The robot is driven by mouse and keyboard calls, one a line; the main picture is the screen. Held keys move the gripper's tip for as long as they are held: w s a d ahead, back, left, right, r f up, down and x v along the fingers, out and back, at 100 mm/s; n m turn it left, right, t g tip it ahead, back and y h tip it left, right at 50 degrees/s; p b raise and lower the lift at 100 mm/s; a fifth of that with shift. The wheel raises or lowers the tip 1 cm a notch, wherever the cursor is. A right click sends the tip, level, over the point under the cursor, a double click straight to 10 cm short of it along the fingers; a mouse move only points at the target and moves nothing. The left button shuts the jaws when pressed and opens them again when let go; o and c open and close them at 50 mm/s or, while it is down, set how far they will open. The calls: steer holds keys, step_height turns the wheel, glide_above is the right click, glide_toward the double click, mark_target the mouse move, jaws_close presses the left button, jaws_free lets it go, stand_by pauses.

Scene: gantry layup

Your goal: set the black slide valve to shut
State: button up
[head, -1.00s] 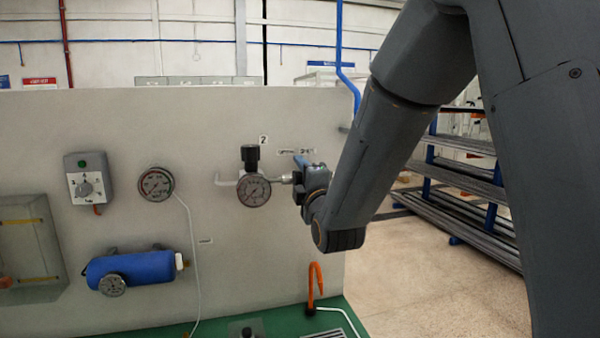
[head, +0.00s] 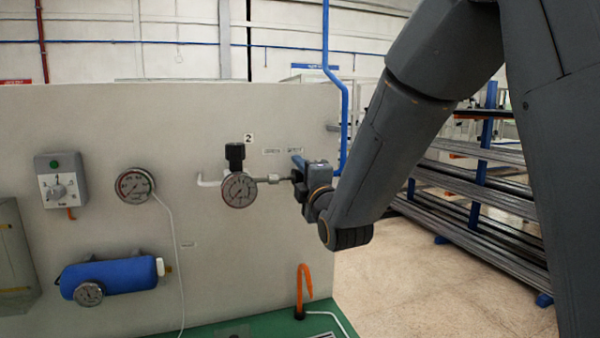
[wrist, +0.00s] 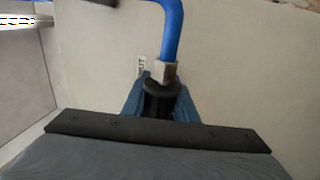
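The black slide valve (wrist: 157,100) shows in the wrist view as a dark round sleeve with a flange, below a metal fitting and blue pipe. The blue fingers of my gripper (wrist: 160,103) press close on both its sides. In the head view my gripper (head: 299,168) is at the right end of the short line that leaves the gauge (head: 239,189), below two small labels (head: 283,151) too small to read. A dark stem shows between the line's metal fitting (head: 273,179) and my gripper. In this view my gripper hides the sleeve.
A black regulator knob (head: 234,153) is above the gauge. The panel (head: 230,260) also bears another gauge (head: 134,185), a switch box (head: 62,183) and a blue cylinder (head: 115,276). An orange hook (head: 303,290) stands below my gripper. A blue pipe (head: 344,120) runs at the panel's right edge.

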steer(key=o, duration=0.4)
steer(key=shift+w+d, duration=0.1)
steer(key=shift+d, duration=0.2)
steer(key=b+v, duration=0.3)
steer(key=v, duration=0.4)
steer(key=shift+s+f, duration=0.1)
steer(key=shift+s, duration=0.35)
